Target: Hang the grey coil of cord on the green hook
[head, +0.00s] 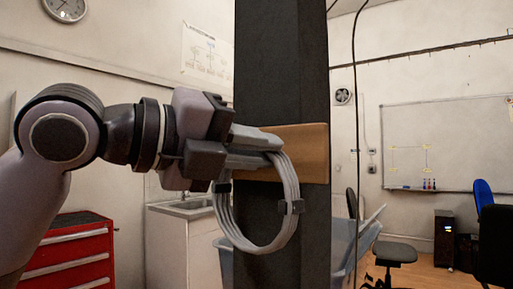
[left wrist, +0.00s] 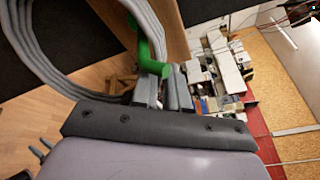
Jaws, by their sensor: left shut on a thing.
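The grey coil of cord (head: 284,222) hangs as an upright ring from my left gripper (head: 272,150), which is shut on its top. Dark clips bind the ring. The coil is in front of a dark column (head: 283,70) and a wooden board (head: 310,153) on it. In the left wrist view the coil (left wrist: 42,62) fills the upper left. The green hook (left wrist: 150,40) shows there close to the gripper fingers and the cord. I cannot tell whether the cord is around the hook or only beside it. In the head view the hook is hidden. My right gripper is not in view.
A red drawer cabinet (head: 70,250) stands at lower left, with a white sink unit (head: 178,235) beyond it. A blue-grey bin (head: 340,255) is behind the column. A dark cable (head: 355,110) hangs right of it. Chairs and a whiteboard (head: 440,145) are farther back.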

